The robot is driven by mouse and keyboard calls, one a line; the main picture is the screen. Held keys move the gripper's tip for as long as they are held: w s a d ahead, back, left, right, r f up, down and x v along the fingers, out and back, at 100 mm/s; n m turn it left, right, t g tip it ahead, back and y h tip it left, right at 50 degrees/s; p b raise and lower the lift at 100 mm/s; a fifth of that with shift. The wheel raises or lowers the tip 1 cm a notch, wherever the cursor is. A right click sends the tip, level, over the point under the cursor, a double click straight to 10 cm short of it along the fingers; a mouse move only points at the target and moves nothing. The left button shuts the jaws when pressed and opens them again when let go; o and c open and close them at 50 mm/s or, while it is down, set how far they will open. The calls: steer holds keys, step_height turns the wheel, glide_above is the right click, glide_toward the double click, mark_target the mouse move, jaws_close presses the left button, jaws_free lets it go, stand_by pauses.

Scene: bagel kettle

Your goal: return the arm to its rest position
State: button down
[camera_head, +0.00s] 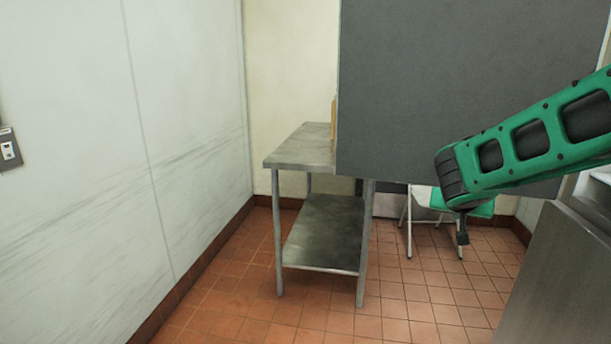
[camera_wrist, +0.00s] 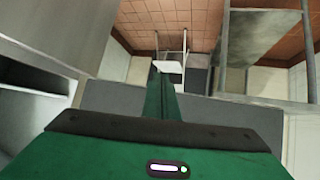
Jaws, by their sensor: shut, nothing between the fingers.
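My arm enters the head view from the right as a green link with black inserts, raised in front of a large grey panel. In the wrist view my gripper (camera_wrist: 162,88) shows as a narrow green shape reaching away from a wide green housing with a dark edge and a small white light. It is shut, with nothing held.
A steel table (camera_head: 300,149) with a lower shelf stands left of the large grey panel (camera_head: 440,75). A folding chair (camera_head: 408,222) stands behind, under the arm. A grey metal unit (camera_head: 565,285) is at lower right. Tiled floor (camera_head: 250,300) is clear in front.

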steer(key=s+d+f+g, duration=0.25)
steer(key=s+d, duration=0.25)
steer(key=s, duration=0.6)
steer(key=s+a+f+g+y, duration=0.2)
steer(key=s+g+y, duration=0.1)
steer(key=s, duration=1.1)
steer(key=s+a+f+g+y, duration=0.2)
steer(key=s+g+y, duration=0.1)
steer(key=s, duration=1.2)
steer(key=shift+a+m, duration=0.2)
steer(key=shift+m, duration=0.1)
steer(key=shift+s, duration=0.1)
